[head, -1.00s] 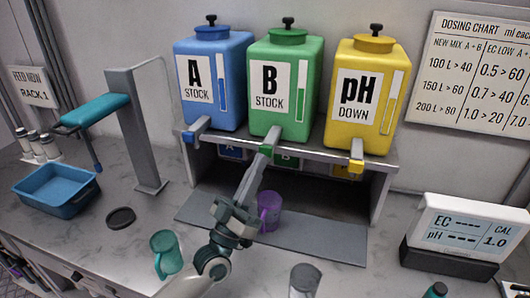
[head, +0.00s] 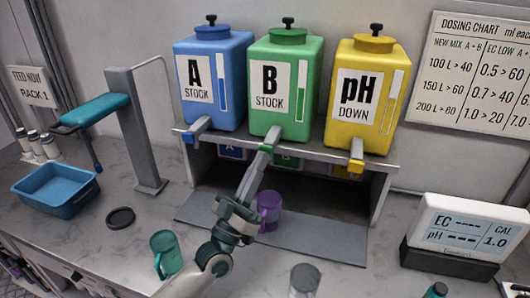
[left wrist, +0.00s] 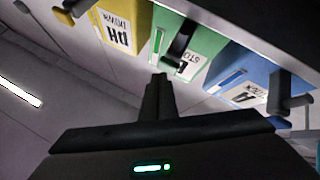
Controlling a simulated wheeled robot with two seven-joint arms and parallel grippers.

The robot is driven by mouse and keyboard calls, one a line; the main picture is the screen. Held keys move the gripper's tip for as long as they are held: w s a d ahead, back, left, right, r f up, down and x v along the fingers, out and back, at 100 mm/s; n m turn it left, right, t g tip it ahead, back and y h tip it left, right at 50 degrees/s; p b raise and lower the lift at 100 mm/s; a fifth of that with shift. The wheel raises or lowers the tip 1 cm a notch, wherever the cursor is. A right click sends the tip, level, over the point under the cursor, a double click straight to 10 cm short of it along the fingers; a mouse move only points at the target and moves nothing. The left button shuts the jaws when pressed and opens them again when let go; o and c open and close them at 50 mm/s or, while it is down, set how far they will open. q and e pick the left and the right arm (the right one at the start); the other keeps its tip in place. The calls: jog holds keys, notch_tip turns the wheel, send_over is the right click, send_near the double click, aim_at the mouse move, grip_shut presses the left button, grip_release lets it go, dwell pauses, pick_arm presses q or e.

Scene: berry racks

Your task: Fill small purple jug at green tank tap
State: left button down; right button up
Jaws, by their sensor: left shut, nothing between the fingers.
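The small purple jug (head: 270,207) stands upright on the grey mat under the green tank, partly hidden behind my left arm. The green tank (head: 310,95), labelled B STOCK, sits on the shelf; its tap (head: 272,138) sticks out over the front edge. The tank (left wrist: 164,37) and its dark tap (left wrist: 181,43) also show in the left wrist view. My left gripper (head: 260,156) is shut and empty, its tips at or just below the tap's end; I cannot tell whether they touch. It also shows in the left wrist view (left wrist: 160,80). Whether liquid flows is not visible.
The blue tank (head: 212,100) and yellow tank (head: 366,110) flank the green one. A teal jug (head: 166,252) and a clear cup (head: 304,281) stand in front. A blue tub (head: 55,205) is at left, a meter (head: 455,240) at right.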

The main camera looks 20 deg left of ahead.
pick_arm(q)
jog(key=shift+w, duration=0.4)
dwell(0.4)
jog(key=shift+w, duration=0.1)
dwell(0.5)
dwell(1.3)
dwell(1.0)
jog(key=shift+s, duration=0.95)
jog(key=shift+s+p, duration=0.15)
jog(key=shift+p, duration=0.15)
